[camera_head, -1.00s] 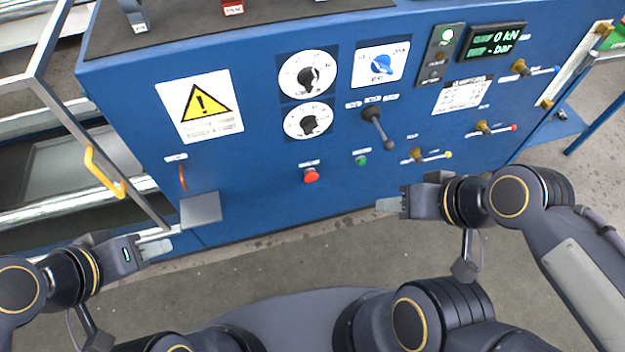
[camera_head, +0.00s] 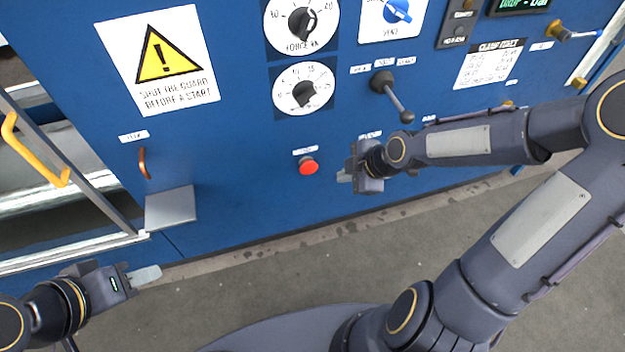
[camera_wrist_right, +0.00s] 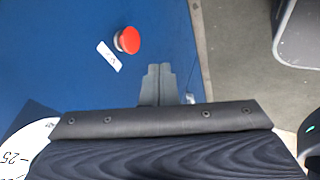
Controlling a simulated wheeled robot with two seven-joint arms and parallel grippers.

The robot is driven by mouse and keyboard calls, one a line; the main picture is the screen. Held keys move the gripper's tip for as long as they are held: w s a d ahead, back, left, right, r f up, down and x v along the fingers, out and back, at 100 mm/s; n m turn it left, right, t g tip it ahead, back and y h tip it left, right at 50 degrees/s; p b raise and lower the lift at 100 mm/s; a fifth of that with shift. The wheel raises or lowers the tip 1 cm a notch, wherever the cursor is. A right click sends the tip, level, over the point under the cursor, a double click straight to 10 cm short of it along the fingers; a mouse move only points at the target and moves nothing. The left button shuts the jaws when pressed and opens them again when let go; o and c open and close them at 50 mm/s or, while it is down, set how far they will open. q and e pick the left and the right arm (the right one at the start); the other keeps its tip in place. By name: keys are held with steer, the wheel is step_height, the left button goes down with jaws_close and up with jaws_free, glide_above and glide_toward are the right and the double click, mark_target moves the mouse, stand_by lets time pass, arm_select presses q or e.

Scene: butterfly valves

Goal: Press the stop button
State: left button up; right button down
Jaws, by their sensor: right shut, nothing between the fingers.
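The red round stop button (camera_head: 308,167) sits on the blue panel below a small white label. It also shows in the right wrist view (camera_wrist_right: 127,40), up and to the left of the fingertips. My right gripper (camera_head: 343,176) is just right of the button in the head view, apart from it. Its two fingers lie together, shut and empty, in the right wrist view (camera_wrist_right: 158,72). My left gripper (camera_head: 146,275) is at the lower left, away from the panel; whether its fingers are open or shut is unclear.
A black lever (camera_head: 393,95) sticks out of the panel above my right gripper. Dials (camera_head: 303,88) are above the button. A grey plate (camera_head: 170,208) juts out at the left, near the orange guard handle (camera_head: 30,150).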

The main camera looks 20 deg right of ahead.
mark_target(308, 166)
arm_select(q)
steer(key=shift+f, duration=0.45)
arm_select(e)
steer(key=shift+w+a+f+n, duration=0.2)
steer(key=shift+w+f+n, duration=0.35)
steer(key=shift+f, duration=0.2)
